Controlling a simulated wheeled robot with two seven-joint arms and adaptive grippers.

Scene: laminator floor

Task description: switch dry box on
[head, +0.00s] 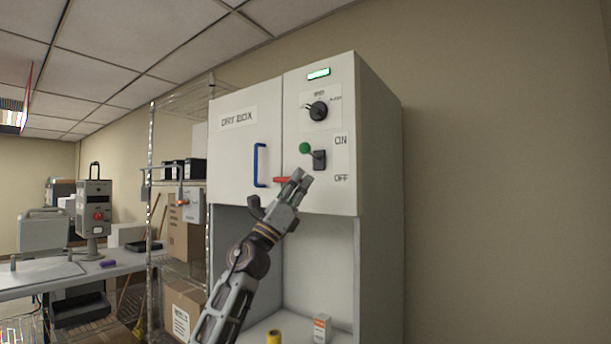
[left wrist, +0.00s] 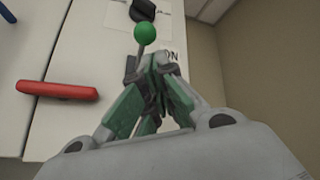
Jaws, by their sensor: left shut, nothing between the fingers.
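The dry box (head: 235,145) is a tall white cabinet with "DRY BOX" on its door. On its right panel is a lever switch with a green ball knob (head: 305,148) on a dark base (head: 319,159), between an ON label above and an OFF label below. The knob points up and left, nearer the ON label. My left gripper (head: 303,178) is shut and empty, just below the switch. In the left wrist view the green knob (left wrist: 146,34) stands just beyond the fingertips; I cannot tell whether they touch the lever. My right gripper is not in view.
A red handle (head: 282,180) lies left of my gripper, and a blue door handle (head: 260,165) is farther left. A black dial (head: 318,110) and a lit green display (head: 318,74) are above. Wire shelving (head: 151,190) stands left; the wall side is clear.

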